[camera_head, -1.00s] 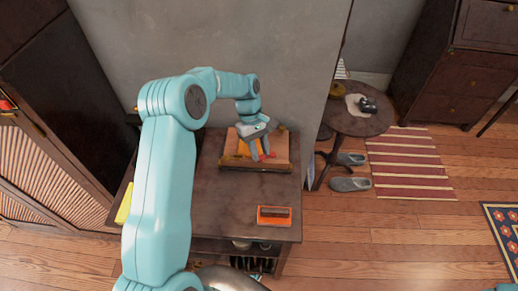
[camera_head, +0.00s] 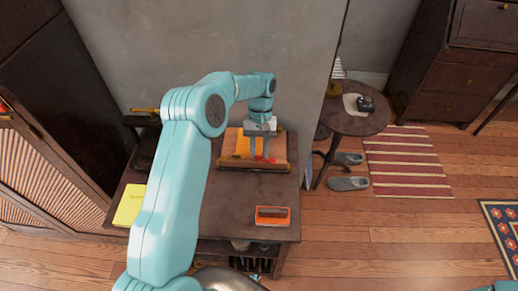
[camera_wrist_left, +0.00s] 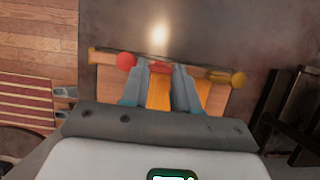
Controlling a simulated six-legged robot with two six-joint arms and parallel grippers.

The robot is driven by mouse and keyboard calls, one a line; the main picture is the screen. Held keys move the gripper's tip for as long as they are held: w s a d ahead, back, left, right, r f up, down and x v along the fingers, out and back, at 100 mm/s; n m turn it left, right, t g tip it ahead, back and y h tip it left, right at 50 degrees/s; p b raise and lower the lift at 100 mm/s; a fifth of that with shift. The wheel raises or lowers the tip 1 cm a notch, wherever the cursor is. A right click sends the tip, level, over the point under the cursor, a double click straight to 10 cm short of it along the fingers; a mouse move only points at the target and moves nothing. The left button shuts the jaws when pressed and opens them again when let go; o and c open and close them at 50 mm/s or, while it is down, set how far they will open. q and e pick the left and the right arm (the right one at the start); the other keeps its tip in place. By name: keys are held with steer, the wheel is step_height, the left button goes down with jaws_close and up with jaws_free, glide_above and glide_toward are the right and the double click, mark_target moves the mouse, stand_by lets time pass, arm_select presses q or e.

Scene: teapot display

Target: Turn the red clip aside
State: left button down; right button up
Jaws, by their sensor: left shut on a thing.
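The red clip (camera_head: 272,161) sits at the front edge of a wooden board (camera_head: 279,147) on the dark cabinet top. In the left wrist view its round red knob (camera_wrist_left: 125,60) shows just beside my fingers, and a reddish part lies between the fingertips. My left gripper (camera_head: 259,157) points down at the board's front edge and is shut on the red clip; it also shows in the left wrist view (camera_wrist_left: 158,68). A yellow clip (camera_wrist_left: 226,77) sits on the same edge, on the other side of my fingers. An orange panel (camera_wrist_left: 158,94) lies behind them. My right gripper is not seen.
An orange block with a dark top (camera_head: 272,215) lies near the cabinet's front edge. A yellow book (camera_head: 130,205) lies at the left. The grey wall (camera_head: 290,60) stands close behind. The cabinet top (camera_head: 235,200) before the board is mostly clear.

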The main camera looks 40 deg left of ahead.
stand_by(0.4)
arm_select(q)
steer(key=c, duration=0.8)
jaws_free()
steer(key=shift+c, duration=0.2)
steer(key=p+v, duration=0.1)
steer(key=v, duration=1.1)
